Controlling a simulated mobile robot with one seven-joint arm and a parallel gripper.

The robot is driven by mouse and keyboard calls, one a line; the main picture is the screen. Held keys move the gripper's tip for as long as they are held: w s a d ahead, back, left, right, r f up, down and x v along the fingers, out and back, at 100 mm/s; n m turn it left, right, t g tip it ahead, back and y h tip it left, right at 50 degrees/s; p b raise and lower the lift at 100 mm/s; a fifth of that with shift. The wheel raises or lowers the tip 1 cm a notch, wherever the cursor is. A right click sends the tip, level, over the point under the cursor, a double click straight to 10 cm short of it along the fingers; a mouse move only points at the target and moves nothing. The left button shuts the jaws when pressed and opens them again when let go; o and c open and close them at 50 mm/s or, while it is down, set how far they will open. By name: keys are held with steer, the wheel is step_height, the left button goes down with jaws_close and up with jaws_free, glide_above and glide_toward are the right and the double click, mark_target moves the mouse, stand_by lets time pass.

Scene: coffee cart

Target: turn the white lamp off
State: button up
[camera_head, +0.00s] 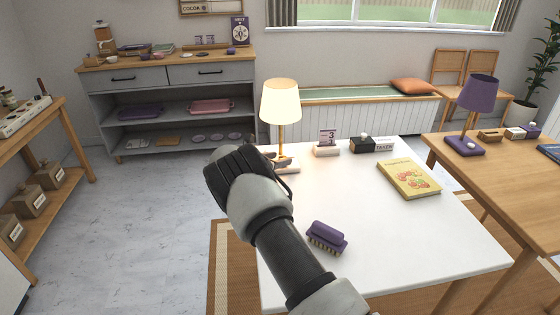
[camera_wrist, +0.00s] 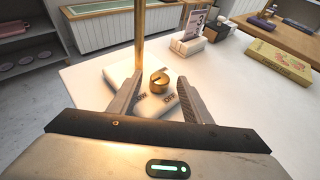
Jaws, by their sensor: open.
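The white lamp (camera_head: 281,104) stands lit at the back left of the white table, with a brass pole. In the head view my gripper (camera_head: 240,175) hides part of the lamp's base.
The white table (camera_head: 380,255) also bears a purple brush (camera_head: 327,237), a yellow book (camera_head: 409,178), a small calendar (camera_head: 327,144) and a dark box with a TAKEN sign (camera_head: 372,145). A purple lamp (camera_head: 474,105) stands on the wooden table (camera_head: 500,160) at the right.

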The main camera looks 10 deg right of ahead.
steer(key=shift+w+d+f, duration=0.2)
steer(key=shift+w+d, duration=0.2)
steer(key=shift+w, duration=0.05)
steer(key=c, duration=1.1)
